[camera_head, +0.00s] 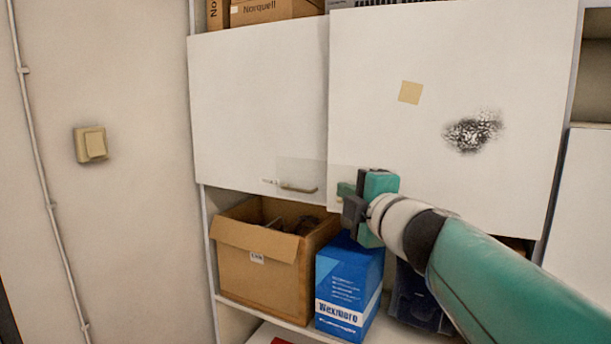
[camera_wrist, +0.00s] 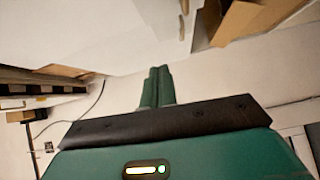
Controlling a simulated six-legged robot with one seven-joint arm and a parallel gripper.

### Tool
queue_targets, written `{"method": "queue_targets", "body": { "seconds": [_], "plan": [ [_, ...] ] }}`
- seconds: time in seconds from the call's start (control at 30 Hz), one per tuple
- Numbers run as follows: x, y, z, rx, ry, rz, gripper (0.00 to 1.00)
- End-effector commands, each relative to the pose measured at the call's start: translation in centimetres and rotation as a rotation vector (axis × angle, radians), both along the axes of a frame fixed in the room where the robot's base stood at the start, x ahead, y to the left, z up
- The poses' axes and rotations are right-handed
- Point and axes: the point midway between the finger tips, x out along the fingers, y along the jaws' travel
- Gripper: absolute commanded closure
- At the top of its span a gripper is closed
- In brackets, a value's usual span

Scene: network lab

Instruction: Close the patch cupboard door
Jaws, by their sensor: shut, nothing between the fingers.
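A white cupboard has two door panels side by side in the head view. The right door (camera_head: 470,70) bears a beige note and a black speckled smudge. Its left edge looks slightly forward of the left door, but I cannot tell how far it stands open. My gripper (camera_head: 345,192) is shut and empty, in front of the right door's lower left corner, right of the handle. I cannot tell whether it touches. The wrist view shows the shut fingers (camera_wrist: 157,86) near a white panel (camera_wrist: 90,35).
Below the doors, an open cardboard box (camera_head: 257,270) and a blue box (camera_head: 347,285) stand on a shelf (camera_head: 262,312). Cardboard boxes (camera_head: 268,10) sit on top. A light switch (camera_head: 91,145) and conduit are on the left wall.

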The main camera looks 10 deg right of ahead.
Motion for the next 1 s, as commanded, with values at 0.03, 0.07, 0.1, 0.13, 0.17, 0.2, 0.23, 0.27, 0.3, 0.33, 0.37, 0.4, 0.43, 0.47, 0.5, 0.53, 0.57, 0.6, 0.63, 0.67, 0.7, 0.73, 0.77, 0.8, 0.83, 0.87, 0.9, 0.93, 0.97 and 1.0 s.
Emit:
{"method": "queue_targets", "body": {
  "seconds": [0.03, 0.07, 0.1, 0.13, 0.17, 0.2, 0.23, 0.27, 0.3, 0.33, 0.37, 0.4, 0.43, 0.47, 0.5, 0.53, 0.57, 0.6, 0.63, 0.67, 0.7, 0.73, 0.77, 0.8, 0.83, 0.87, 0.9, 0.93, 0.97, 1.0],
  "plan": [
    [-0.6, -0.5, 0.0, -0.042, -0.004, -0.010, 1.00],
    [-0.8, -0.7, -0.2, -0.061, -0.004, -0.013, 1.00],
    [-0.8, -0.9, -0.3, -0.074, -0.003, -0.016, 1.00],
    [-0.8, -1.0, -0.3, -0.080, -0.003, -0.018, 1.00],
    [-0.7, -1.0, -0.4, -0.083, -0.002, -0.017, 1.00],
    [-0.4, -1.0, -0.4, -0.083, -0.001, -0.018, 1.00],
    [-0.1, -1.0, -0.4, -0.083, 0.000, -0.018, 1.00],
    [0.2, -1.0, -0.4, -0.083, -0.001, -0.018, 1.00],
    [0.6, -0.9, -0.4, -0.082, 0.000, -0.018, 1.00],
    [1.0, -0.9, -0.5, -0.080, 0.001, -0.019, 1.00],
    [1.5, -0.8, -0.5, -0.080, 0.000, -0.019, 1.00],
    [2.2, -0.6, -0.4, -0.081, 0.000, -0.018, 1.00],
    [2.7, -0.5, -0.5, -0.080, 0.000, -0.018, 1.00],
    [3.3, -0.4, -0.4, -0.079, 0.000, -0.017, 1.00],
    [4.1, -0.2, -0.5, -0.079, 0.000, -0.017, 1.00],
    [4.6, -0.1, -0.5, -0.079, 0.000, -0.017, 1.00],
    [5.2, 0.1, -0.5, -0.079, 0.000, -0.016, 1.00],
    [6.0, 0.3, -0.5, -0.078, 0.000, -0.016, 1.00],
    [6.6, 0.4, -0.5, -0.078, 0.000, -0.016, 1.00],
    [7.2, 0.6, -0.5, -0.079, 0.000, -0.015, 1.00],
    [8.0, 0.8, -0.4, -0.078, -0.001, -0.015, 1.00],
    [8.5, 0.9, -0.5, -0.077, 0.000, -0.015, 1.00],
    [9.1, 1.1, -0.5, -0.077, 0.000, -0.014, 1.00],
    [9.7, 0.4, -0.5, -0.078, 0.000, -0.017, 1.00],
    [10.2, 0.1, -0.5, -0.078, 0.000, -0.018, 1.00],
    [10.5, -0.1, -0.5, -0.078, 0.000, -0.017, 1.00],
    [11.0, -0.3, -0.5, -0.078, 0.000, -0.016, 1.00],
    [11.3, -0.4, -0.4, -0.079, -0.002, -0.016, 1.00],
    [11.6, -0.6, -0.4, -0.079, -0.002, -0.015, 1.00],
    [11.9, -0.7, -0.4, -0.078, -0.002, -0.015, 1.00]
  ]
}}
